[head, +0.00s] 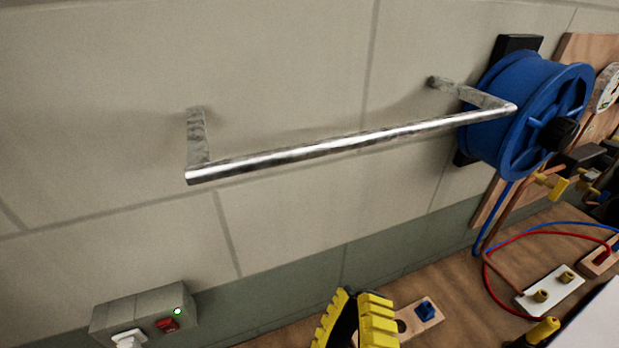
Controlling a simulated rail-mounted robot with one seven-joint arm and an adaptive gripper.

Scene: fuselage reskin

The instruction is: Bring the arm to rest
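I do not make out my gripper or any arm link in the head view, so how the arm stands is hidden. A yellow ribbed thing with a dark middle (377,322) is cut off by the bottom edge. I cannot tell for certain what it is.
A metal bar (340,144) juts from the wall on two brackets. Right of it are a blue reel (500,125) and a wooden board (583,48). A switch box (145,312) is lower left. The bench (455,290) carries cables and a white terminal plate (553,290).

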